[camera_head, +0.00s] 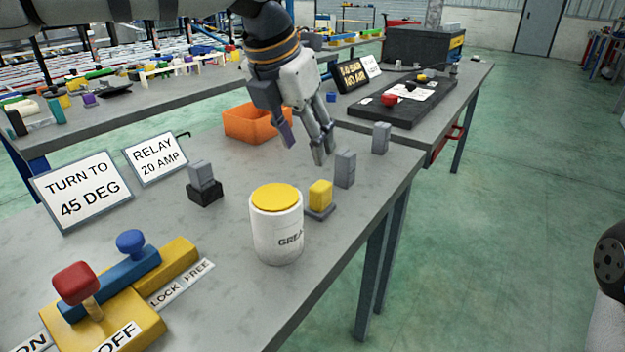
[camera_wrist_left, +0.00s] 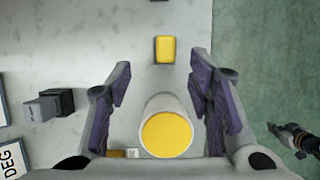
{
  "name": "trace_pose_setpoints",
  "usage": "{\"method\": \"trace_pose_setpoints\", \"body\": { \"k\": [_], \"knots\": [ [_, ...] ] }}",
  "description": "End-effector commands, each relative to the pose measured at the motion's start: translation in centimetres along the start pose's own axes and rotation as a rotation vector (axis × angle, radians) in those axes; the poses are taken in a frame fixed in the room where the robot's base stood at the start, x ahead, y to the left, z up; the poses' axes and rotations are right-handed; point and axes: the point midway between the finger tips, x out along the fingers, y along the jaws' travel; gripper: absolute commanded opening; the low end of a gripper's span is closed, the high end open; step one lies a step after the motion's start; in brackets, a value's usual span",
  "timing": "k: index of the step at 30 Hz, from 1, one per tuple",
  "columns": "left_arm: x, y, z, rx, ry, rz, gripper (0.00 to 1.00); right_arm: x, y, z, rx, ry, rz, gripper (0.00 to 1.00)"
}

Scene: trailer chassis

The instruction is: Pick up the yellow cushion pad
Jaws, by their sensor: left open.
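The yellow cushion pad (camera_head: 320,193) is a small yellow block on a grey base on the workbench, just behind a white grease can with a yellow lid (camera_head: 276,197). In the left wrist view the pad (camera_wrist_left: 166,49) lies ahead of the fingers and the can (camera_wrist_left: 166,135) shows between them. My left gripper (camera_head: 305,145) is open and empty, pointing down above the bench behind the pad. In the left wrist view a dark jointed part (camera_wrist_left: 295,138) at the right edge looks like my right gripper; its jaws are too small to read.
Grey blocks (camera_head: 345,168) (camera_head: 381,138) stand behind the pad, and another (camera_head: 201,175) sits on a black base to the left. An orange bin (camera_head: 256,122) is at the back. Signs and a lever fixture (camera_head: 118,285) occupy the left. The bench's right edge is close to the pad.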

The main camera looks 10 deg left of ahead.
Motion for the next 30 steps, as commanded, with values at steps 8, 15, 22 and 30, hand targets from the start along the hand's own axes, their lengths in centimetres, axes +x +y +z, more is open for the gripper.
{"method": "trace_pose_setpoints", "body": {
  "k": [8,15,22,30],
  "knots": [
    [6.0,0.0,-0.2,0.001,0.009,-0.001,0.47,0.8,0.1,0.7,0.001,-0.03,0.002,0.0],
    [8.5,-0.1,-0.3,0.004,0.007,0.0,0.47,0.9,0.1,0.8,0.001,-0.032,0.002,0.0],
    [12.0,-0.1,-0.3,0.003,0.004,0.0,0.47,1.2,0.1,1.0,0.001,-0.043,0.002,0.0],
    [11.8,-0.1,-0.2,0.003,0.002,0.001,0.18,1.1,0.1,1.0,0.001,-0.041,0.002,0.0]
  ]
}}
